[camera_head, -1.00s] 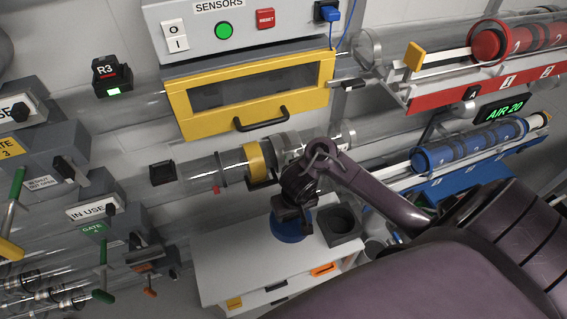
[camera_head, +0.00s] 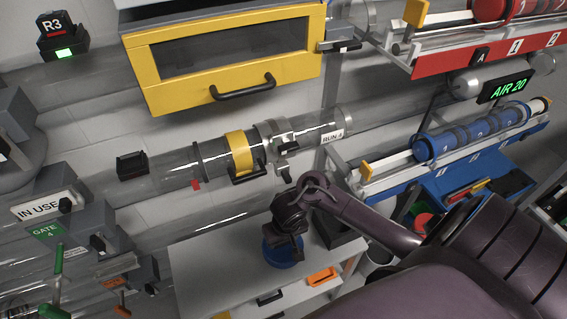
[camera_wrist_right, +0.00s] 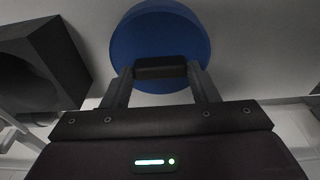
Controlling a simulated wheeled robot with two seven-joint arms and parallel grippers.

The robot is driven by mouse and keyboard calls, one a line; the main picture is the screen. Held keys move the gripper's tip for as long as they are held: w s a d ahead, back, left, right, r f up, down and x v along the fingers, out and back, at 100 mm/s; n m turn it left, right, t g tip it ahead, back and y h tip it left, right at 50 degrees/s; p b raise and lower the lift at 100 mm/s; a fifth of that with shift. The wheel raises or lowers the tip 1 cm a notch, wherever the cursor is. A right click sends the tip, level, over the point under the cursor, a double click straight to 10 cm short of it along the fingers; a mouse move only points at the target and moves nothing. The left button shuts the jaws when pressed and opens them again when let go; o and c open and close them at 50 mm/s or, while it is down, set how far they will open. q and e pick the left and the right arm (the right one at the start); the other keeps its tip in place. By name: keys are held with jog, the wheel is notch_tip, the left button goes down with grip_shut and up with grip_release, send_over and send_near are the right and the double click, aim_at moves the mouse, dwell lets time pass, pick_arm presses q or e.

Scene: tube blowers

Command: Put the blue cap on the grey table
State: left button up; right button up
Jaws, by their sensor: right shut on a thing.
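The blue cap (camera_head: 283,252) is a round blue disc. It is over the pale grey table top (camera_head: 205,268), left of a dark block. In the right wrist view the cap (camera_wrist_right: 160,30) fills the top middle, between and beyond my fingers. My right gripper (camera_head: 288,236) points down from above and is shut on the cap; it also shows in the right wrist view (camera_wrist_right: 162,70). I cannot tell whether the cap's underside touches the table. My left gripper is in neither view.
The dark block (camera_wrist_right: 42,62) with a round hollow stands beside the cap. Above the table run clear tubes with a yellow collar (camera_head: 239,153). A yellow-framed drawer (camera_head: 235,100) is higher up. The table's left part is bare.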

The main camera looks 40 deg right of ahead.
aim_at(286, 251)
jog(key=shift+f, duration=0.65)
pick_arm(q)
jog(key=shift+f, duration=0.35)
pick_arm(e)
jog(key=o, duration=1.3)
jog(key=shift+f, duration=0.1)
pick_arm(q)
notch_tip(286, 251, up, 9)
jog(key=p, duration=0.8)
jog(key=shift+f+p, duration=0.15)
jog(key=shift+p, duration=0.2)
pick_arm(e)
jog(key=r, duration=0.4)
jog(key=s+r, duration=0.1)
jog(key=r, duration=0.7)
jog(key=shift+s+a+r, duration=0.15)
jog(key=shift+s+a, duration=0.05)
jog(key=shift+s, duration=0.15)
jog(key=shift+s, duration=0.1)
